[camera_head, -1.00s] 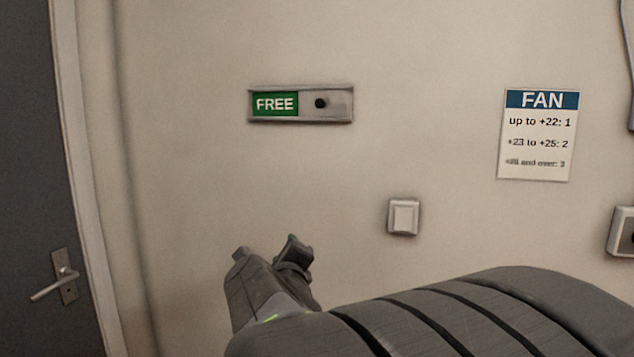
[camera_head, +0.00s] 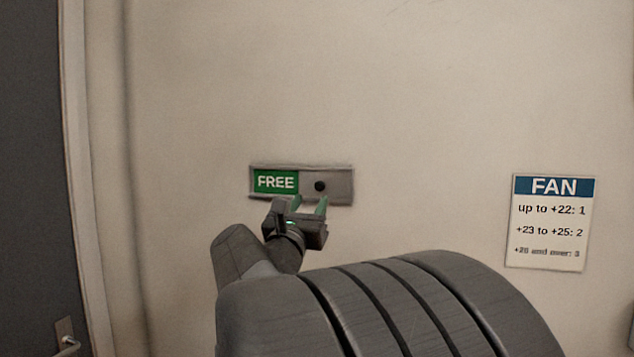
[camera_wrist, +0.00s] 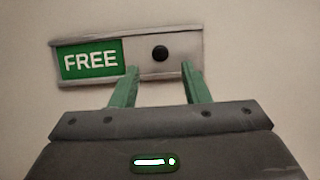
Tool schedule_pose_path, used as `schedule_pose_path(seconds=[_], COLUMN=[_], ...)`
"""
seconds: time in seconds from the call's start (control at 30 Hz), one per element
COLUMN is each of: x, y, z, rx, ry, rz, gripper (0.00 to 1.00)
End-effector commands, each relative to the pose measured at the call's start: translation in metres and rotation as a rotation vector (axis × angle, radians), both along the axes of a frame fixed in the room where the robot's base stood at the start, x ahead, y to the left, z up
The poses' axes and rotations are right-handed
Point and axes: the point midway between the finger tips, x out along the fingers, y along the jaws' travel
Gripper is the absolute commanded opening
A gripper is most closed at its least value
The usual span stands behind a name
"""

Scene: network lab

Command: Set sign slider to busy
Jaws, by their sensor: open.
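The sign (camera_head: 341,185) is a grey metal holder on the wall with a green panel reading FREE (camera_head: 275,182) showing on its left side. A round black knob (camera_head: 320,186) sits on the grey slider plate to the right of the panel. The wrist view also shows the knob (camera_wrist: 160,54) and the FREE panel (camera_wrist: 90,60). My gripper (camera_head: 309,204) is open, just below the knob in the head view. In the wrist view its two green fingers (camera_wrist: 159,80) stand apart, one to each side below the knob, and hold nothing. I cannot tell whether the fingertips touch the sign.
A FAN notice (camera_head: 549,222) hangs on the wall to the right. A dark door (camera_head: 30,180) with a handle (camera_head: 67,343) stands at the left. The wall around the sign is bare.

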Motion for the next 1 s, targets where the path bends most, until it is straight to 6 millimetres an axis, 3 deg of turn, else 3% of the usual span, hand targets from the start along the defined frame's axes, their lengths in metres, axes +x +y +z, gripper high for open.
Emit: schedule_pose_path(seconds=[0.1,0.3,0.77,0.9,1.0], x=[0.022,0.047,0.057,0.057,0.057], y=[-0.008,-0.015,-0.019,-0.019,-0.019], z=[0.012,0.022,0.024,0.024,0.024], rx=[-0.001,-0.001,-0.001,-0.001,-0.001], ry=[0.002,0.002,0.0,0.0,0.0], rz=[-0.004,-0.001,0.001,0.001,0.001], gripper=[0.42,0.42,0.42,0.15,0.0])
